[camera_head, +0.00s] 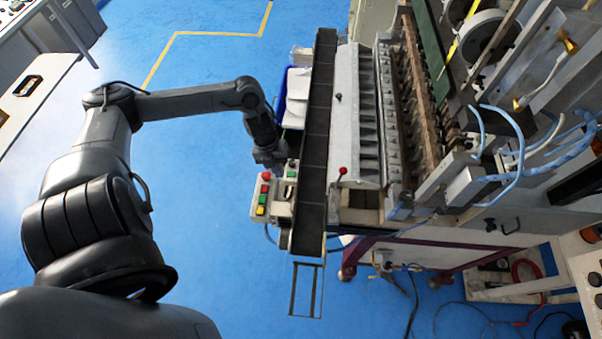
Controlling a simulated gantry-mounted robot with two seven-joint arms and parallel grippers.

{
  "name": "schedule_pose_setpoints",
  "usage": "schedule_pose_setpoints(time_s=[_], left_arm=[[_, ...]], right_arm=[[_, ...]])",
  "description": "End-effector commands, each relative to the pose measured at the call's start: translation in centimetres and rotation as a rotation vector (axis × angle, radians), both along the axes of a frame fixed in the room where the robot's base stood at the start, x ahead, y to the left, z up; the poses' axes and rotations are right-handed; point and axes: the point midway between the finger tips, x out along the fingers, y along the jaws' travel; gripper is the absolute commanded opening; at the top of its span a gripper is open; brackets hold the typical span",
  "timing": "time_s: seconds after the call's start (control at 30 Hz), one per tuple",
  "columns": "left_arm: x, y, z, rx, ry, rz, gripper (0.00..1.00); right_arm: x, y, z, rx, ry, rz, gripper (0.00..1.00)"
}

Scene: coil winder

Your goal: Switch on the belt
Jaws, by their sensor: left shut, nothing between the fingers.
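The belt (317,135) is a long dark conveyor strip running along the near side of the winding machine. A pale control box (257,209) with red, yellow and green buttons is beside the belt's near end. A narrow panel (285,196) with a green button (291,174) sits between that box and the belt. My left gripper (274,164) is shut and empty, pointing down just beyond the box, close to the green button. Whether it touches anything cannot be told. The fingertips are small and dark here. My right gripper is not in view.
A blue bin (281,97) with white contents stands behind my left wrist, against the belt. The machine (360,110) fills the right side, with hoses and cables. A red-knobbed lever (342,171) stands right of the belt. Blue floor is open to the left.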

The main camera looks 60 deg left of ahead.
Motion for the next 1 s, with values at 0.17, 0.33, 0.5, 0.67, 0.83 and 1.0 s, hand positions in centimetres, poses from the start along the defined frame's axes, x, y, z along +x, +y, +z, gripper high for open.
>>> schedule_pose_setpoints(time_s=[0.17, 0.33, 0.5, 0.67, 0.83, 1.0], left_arm=[[2.6, 3.9, 2.4, 0.099, -0.055, -0.002, 0.00], [3.8, 5.0, 3.7, 0.130, -0.088, -0.003, 0.00], [4.1, 4.9, 3.9, 0.127, -0.095, -0.002, 0.00], [4.1, 4.9, 3.9, 0.127, -0.095, -0.002, 0.00], [4.1, 4.9, 3.6, 0.126, -0.095, 0.000, 0.00], [4.3, 4.6, 2.2, 0.123, -0.095, 0.001, 0.00]], right_arm=[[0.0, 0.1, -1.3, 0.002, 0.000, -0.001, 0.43], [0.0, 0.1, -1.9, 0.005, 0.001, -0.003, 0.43], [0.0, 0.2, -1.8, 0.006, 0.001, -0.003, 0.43], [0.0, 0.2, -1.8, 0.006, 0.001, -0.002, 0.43], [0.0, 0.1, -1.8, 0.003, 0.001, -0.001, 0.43], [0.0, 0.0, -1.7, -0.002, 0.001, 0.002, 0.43]])
